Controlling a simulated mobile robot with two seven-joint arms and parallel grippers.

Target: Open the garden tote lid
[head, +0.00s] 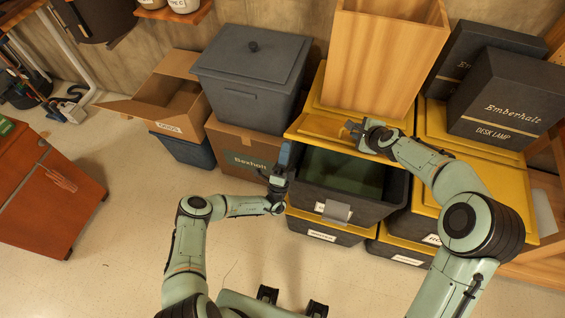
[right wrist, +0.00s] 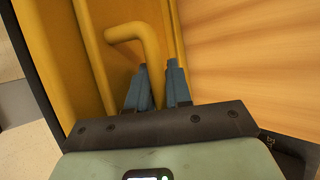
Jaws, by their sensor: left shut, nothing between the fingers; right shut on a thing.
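The garden tote (head: 375,212) is a dark bin with a yellow lid (head: 312,126). The lid is raised at the back and the dark inside of the tote shows below it. My right gripper (head: 354,130) is shut on the lid's yellow bar handle (right wrist: 150,62); in the right wrist view the blue fingers (right wrist: 157,82) stand on both sides of the bar. My left gripper (head: 285,154) is shut and empty, upright by the left end of the lid and tote. Whether it touches them I cannot tell.
A tall wooden box (head: 385,60) stands right behind the lid. More yellow-lidded totes (head: 400,250) are below and to the right, with dark Emberhalt boxes (head: 508,100) on top. A Bexholt carton (head: 237,150) and grey bin (head: 250,80) stand left. The floor in front is clear.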

